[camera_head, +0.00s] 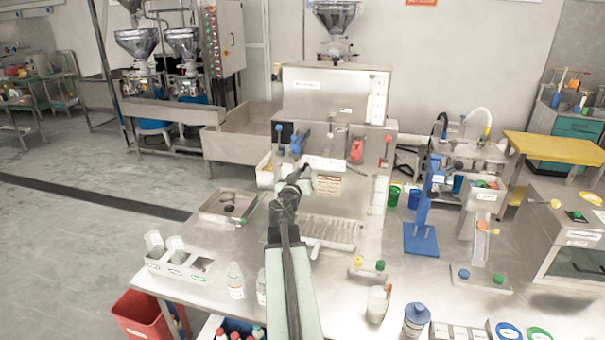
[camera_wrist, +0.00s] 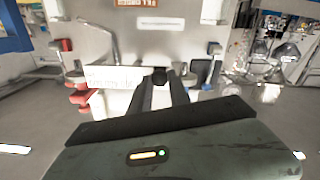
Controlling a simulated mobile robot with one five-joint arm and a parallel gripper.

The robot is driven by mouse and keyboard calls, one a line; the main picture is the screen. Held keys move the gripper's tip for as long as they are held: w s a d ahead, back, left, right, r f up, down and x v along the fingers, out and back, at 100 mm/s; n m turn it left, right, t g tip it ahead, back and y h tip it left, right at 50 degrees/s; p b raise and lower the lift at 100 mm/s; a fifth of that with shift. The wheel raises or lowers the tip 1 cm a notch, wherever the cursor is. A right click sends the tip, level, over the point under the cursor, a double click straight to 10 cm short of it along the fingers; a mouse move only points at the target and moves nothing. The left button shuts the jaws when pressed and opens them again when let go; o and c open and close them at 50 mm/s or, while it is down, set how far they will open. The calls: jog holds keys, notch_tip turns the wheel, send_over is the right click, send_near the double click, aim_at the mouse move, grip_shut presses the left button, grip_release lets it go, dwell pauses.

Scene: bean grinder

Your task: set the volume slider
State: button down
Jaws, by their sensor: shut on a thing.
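The grinder (camera_head: 325,95) is a steel machine on the bench. A white labelled bar (camera_head: 325,163) crosses its front; it also shows in the wrist view (camera_wrist: 110,77). A small dark round knob (camera_wrist: 158,75), which looks like the volume slider's knob, sits at the middle of this bar. My gripper (camera_head: 305,172) reaches the bar's left part in the head view and hides the knob there. In the wrist view, my gripper (camera_wrist: 160,88) has its two dark fingers closed around the knob. The slider's scale marks are too small to read.
A blue lever (camera_head: 298,143) and a red lever (camera_head: 357,150) stand close above the bar. A slotted drip tray (camera_head: 330,232) lies below. Grey floor (camera_head: 70,250) is clear at left.

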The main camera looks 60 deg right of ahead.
dwell(0.4)
jog(key=shift+s+d, duration=0.2)
jog(key=shift+s, duration=0.55)
jog(key=c, duration=1.2)
grip_release()
jog(key=shift+a, duration=0.1)
